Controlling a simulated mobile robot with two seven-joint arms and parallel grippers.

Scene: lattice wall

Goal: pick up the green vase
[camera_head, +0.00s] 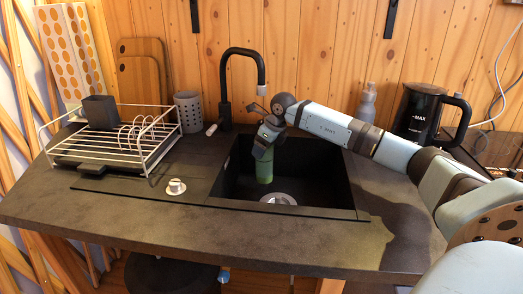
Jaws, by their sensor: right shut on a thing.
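The green vase (264,170) is upright over the black sink basin, below my right gripper (262,150). My right arm reaches in from the right, and its gripper points down and is shut on the upper part of the vase. The gripper hides the vase's top. I cannot tell whether the vase's bottom touches the sink floor. My left gripper is not in view.
The black sink (318,188) has a round metal drain (278,199) and a tall black faucet (226,90) behind it. A white dish rack (110,146) stands left, with a small white cup (175,186) near it. A black kettle (417,115) and a grey bottle (367,106) stand right.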

